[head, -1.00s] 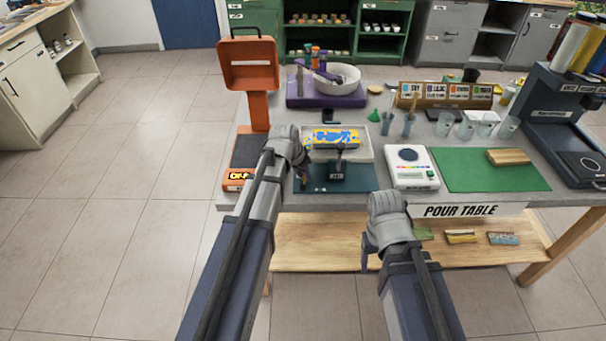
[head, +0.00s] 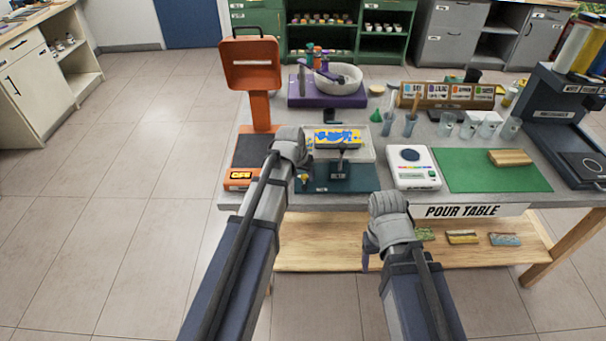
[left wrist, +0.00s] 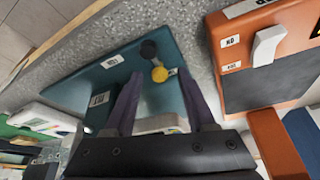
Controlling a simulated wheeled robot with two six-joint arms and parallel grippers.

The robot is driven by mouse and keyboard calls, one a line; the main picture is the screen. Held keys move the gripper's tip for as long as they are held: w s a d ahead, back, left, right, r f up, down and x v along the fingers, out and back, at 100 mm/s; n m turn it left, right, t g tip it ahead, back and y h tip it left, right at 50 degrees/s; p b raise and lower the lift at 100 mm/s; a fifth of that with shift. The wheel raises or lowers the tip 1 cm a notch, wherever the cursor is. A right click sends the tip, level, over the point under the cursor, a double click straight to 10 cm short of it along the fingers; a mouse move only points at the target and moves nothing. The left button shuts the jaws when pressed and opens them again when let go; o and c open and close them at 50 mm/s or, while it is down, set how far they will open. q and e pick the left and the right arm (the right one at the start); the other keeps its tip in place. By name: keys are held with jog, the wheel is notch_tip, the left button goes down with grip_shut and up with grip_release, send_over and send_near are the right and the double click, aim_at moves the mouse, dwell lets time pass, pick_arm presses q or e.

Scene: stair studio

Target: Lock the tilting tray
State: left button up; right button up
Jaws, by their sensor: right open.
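The tilting tray (head: 364,154) is a pale tray on a dark post over a teal base (head: 362,182), with a blue, yellow and white painted block (head: 338,137) on it. In the left wrist view the teal base (left wrist: 95,77) carries a yellow knob (left wrist: 160,74) beside a black round knob (left wrist: 149,49). My left gripper (left wrist: 165,105) is open, its purple fingers on either side of the yellow knob in that view; contact cannot be told. In the head view it (head: 303,180) is at the base's left end, partly hidden. My right gripper (head: 370,252) is open and empty in front of the table.
An orange stand (head: 259,108) is left of the base, and its orange box shows close in the left wrist view (left wrist: 222,55). A white scale (head: 413,168) and green mat (head: 480,177) lie right. A purple-based bowl device (head: 330,100) stands behind.

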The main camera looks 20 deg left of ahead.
pick_arm(q)
jog(key=shift+r, duration=0.15)
jog(key=p+v, duration=0.7)
jog(key=shift+s+r, duration=0.2)
jog(key=shift+r, duration=0.05)
dwell(0.4)
jog(key=s+d+m+g+y, duration=0.1)
jog(key=s+d+g, duration=0.1)
jog(key=s+d, duration=0.5)
jog(key=s+d+f+m+g, duration=0.1)
jog(key=s+d+g, duration=0.1)
jog(key=s+d, duration=0.5)
jog(key=s, duration=0.6)
jog(key=shift+s+d+f+m+g+y, duration=0.3)
jog(key=shift+s+g+y, duration=0.05)
jog(key=shift+g+y, duration=0.05)
